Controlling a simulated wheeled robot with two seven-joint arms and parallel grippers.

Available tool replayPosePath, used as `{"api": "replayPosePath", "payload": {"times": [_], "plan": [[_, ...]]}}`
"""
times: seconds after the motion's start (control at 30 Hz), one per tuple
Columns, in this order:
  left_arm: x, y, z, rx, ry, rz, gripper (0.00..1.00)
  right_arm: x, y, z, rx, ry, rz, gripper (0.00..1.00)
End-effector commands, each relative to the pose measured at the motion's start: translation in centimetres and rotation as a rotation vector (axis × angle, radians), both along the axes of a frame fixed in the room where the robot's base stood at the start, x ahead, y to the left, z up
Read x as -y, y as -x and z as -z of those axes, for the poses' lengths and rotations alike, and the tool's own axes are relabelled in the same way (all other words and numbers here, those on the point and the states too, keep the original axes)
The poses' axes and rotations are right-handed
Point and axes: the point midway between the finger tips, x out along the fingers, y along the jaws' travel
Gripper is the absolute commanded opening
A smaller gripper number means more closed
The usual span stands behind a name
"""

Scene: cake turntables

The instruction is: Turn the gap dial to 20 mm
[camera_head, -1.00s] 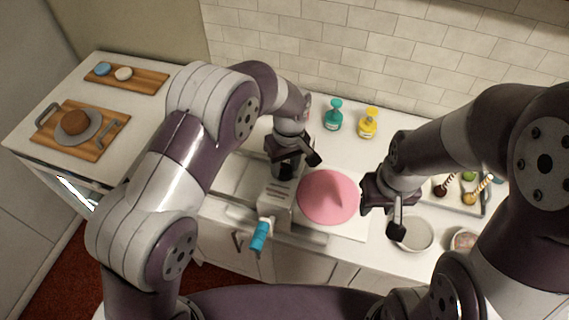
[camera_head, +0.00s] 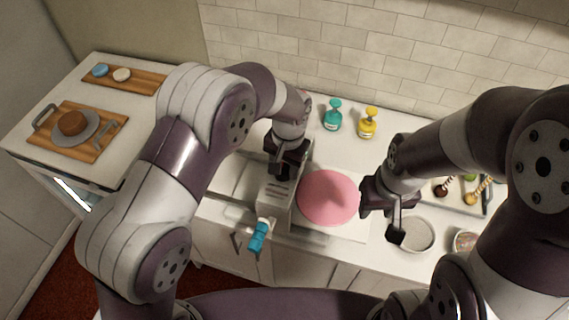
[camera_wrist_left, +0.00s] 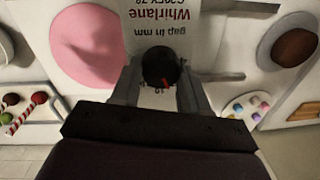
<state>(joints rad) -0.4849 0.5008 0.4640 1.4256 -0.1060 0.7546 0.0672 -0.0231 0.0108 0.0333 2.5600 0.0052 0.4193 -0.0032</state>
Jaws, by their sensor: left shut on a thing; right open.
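The gap dial (camera_wrist_left: 160,64) is a black round knob with a red pointer mark, on the white top of a machine (camera_head: 277,196) labelled "gap in mm". My left gripper (camera_head: 284,172) is over the machine, and its jaws are shut on the dial's sides. In the left wrist view the red mark points toward the bottom, slightly right. Most of the scale is hidden by the knob and jaws, so I cannot read the setting. My right gripper (camera_head: 388,215) is open and empty, right of the pink round sheet (camera_head: 328,197).
The machine has a blue-handled crank (camera_head: 258,237) at its front. A teal bottle (camera_head: 332,116) and a yellow bottle (camera_head: 368,123) stand behind. A bowl (camera_head: 410,234) lies to the right. A side counter at left carries a wooden board (camera_head: 60,147) with a brown cake.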

Motion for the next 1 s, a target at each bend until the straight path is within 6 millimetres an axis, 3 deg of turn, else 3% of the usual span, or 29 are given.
{"api": "replayPosePath", "payload": {"times": [1.0], "plan": [[-0.07,-0.08,-0.43,0.009,0.001,0.959,0.14,0.0,0.0,-0.48,0.0,0.0,0.0,0.43]]}}
